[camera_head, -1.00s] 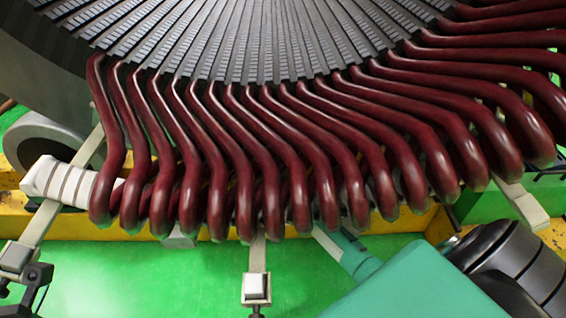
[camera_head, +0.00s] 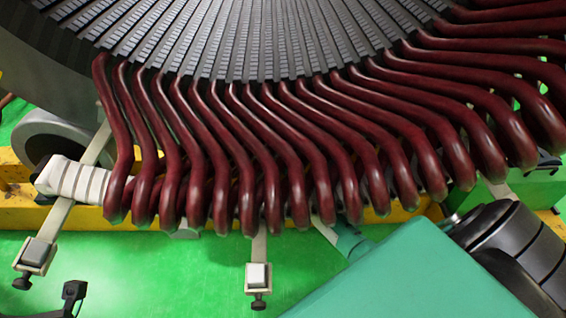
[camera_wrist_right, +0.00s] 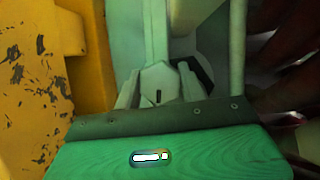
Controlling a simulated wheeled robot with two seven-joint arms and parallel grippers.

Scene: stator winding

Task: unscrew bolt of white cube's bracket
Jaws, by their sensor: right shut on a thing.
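A white cube (camera_head: 258,276) sits on the front end of a pale bracket arm (camera_head: 259,243) below the coils, with a dark bolt (camera_head: 258,301) under it. My right gripper (camera_head: 323,228) comes from the lower right, right of the middle cube. Its tip is partly hidden by the red coils. In the right wrist view its narrow fingers (camera_wrist_right: 155,35) look closed together. What they hold cannot be made out. My left gripper is not visible.
Red coil bars (camera_head: 245,165) fan out from the grey stator (camera_head: 230,40) and overhang the brackets. A yellow beam (camera_head: 150,218) runs behind them and fills the left of the wrist view. A white wrapped block (camera_head: 72,180) lies at left. Green floor (camera_head: 170,285) is open in front.

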